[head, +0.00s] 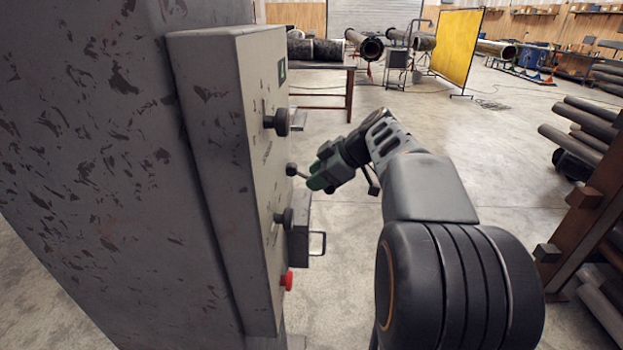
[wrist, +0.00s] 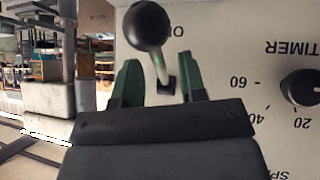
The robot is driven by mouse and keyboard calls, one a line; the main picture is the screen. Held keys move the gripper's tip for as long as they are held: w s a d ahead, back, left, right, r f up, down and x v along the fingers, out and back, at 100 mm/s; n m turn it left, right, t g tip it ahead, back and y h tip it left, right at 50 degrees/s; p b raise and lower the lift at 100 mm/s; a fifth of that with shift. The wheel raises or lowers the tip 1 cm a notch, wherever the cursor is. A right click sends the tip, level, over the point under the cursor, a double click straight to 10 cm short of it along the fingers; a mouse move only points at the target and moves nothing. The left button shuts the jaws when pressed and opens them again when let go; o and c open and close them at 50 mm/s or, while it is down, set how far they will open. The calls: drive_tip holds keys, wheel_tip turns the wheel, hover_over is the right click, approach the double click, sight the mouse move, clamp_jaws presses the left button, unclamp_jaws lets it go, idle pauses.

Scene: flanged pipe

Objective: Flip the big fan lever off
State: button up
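The lever is a pale stem with a black ball end (head: 291,169), sticking out from the middle of the control panel's face. In the wrist view its ball (wrist: 147,25) is large and close, and its stem runs down to a dark slot in the panel. My gripper (head: 313,178) is beside the lever, with green fingers pointing at the panel. In the wrist view my gripper (wrist: 160,72) is open, one finger on each side of the stem, with gaps visible. Contact cannot be seen. A label by the ball is partly hidden.
The grey panel box (head: 225,130) is on a worn metal column (head: 85,130). A black knob (head: 280,122) is above the lever; another knob (head: 285,218) and a red button (head: 287,280) are below. The timer dial (wrist: 302,87) is right in the wrist view. Pipe racks stand right.

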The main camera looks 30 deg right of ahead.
drive_tip(key=shift+x, duration=1.05)
clamp_jaws()
